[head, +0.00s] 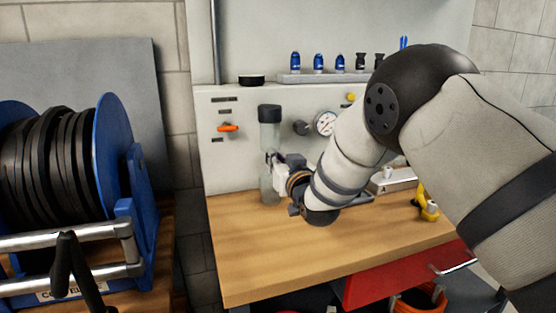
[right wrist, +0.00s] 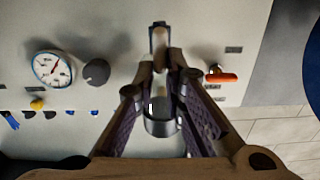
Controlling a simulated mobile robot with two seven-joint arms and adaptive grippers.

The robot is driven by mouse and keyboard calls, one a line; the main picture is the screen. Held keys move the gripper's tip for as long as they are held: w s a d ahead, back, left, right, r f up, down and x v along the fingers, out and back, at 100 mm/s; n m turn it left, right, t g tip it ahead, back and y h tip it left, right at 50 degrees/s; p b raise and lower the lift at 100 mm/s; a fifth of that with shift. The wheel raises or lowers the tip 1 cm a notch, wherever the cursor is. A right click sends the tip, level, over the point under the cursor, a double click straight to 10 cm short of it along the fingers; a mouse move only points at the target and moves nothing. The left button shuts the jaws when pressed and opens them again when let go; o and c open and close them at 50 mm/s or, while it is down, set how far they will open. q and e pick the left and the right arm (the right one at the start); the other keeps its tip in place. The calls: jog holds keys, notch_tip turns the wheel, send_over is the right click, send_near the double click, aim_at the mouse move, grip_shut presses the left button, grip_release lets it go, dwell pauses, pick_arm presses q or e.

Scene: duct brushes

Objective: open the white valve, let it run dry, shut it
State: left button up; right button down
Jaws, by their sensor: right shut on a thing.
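My right gripper (head: 277,163) is at the upright unit on the pale back panel, between its dark grey cap (head: 269,114) and the clear jar (head: 268,187) standing on the bench. In the right wrist view my right gripper (right wrist: 165,68) has its fingers drawn together at the unit. It is shut on the white valve, which the fingers hide almost wholly, so its turn cannot be read. A dark-rimmed cylinder (right wrist: 160,127) shows between the fingers. Whether liquid runs cannot be seen. My left gripper is not in view.
An orange handle (head: 228,128) is left of the unit, a dark knob (head: 301,128) and gauge (head: 325,123) right. A shelf (head: 315,78) holds several small bottles. A blue reel (head: 112,150) stands left. The front of the wooden bench (head: 260,262) is clear.

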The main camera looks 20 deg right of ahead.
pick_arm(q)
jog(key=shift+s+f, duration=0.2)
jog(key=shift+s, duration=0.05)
pick_arm(e)
jog(key=shift+d+f+m, duration=0.3)
jog(key=shift+f+m, duration=0.05)
jog(key=shift+m, duration=2.5)
jog(key=shift+d+f+m, duration=0.25)
jog(key=shift+f+m, duration=0.1)
jog(key=shift+m, duration=2.55)
jog(key=shift+d+f+m, duration=0.3)
jog(key=shift+f+m, duration=0.05)
jog(key=shift+m, duration=2.8)
jog(key=c, duration=1.7)
grip_release()
jog(key=shift+o, duration=0.2)
jog(key=s, duration=1.2)
jog(key=shift+d, duration=0.2)
